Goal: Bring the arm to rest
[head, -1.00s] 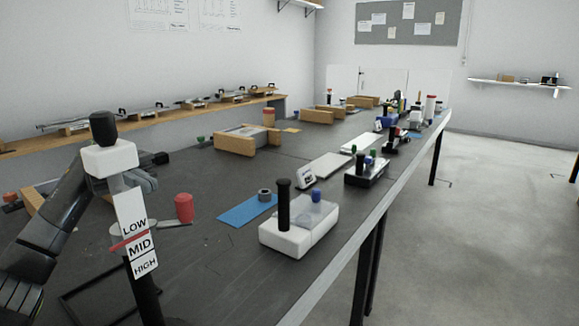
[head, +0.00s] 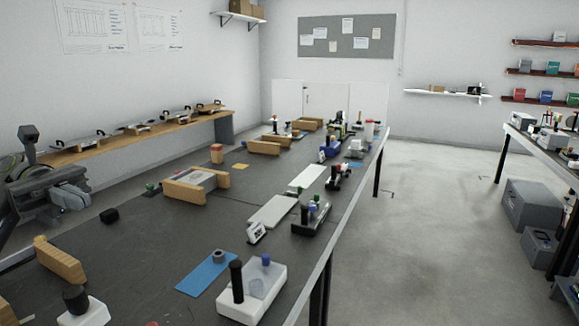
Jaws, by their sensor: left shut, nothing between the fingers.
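My left gripper (head: 82,198) is at the left edge of the head view, held above the far left part of the dark bench (head: 130,245). Its grey fingers are shut and nothing shows between them. My right gripper is not in view.
Wooden blocks (head: 60,260) stand at the bench's left side. A white box with a black post (head: 251,305) and a blue mat (head: 207,273) lie near the front. Open floor (head: 430,240) is on the right, with grey boxes (head: 530,205) under another bench.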

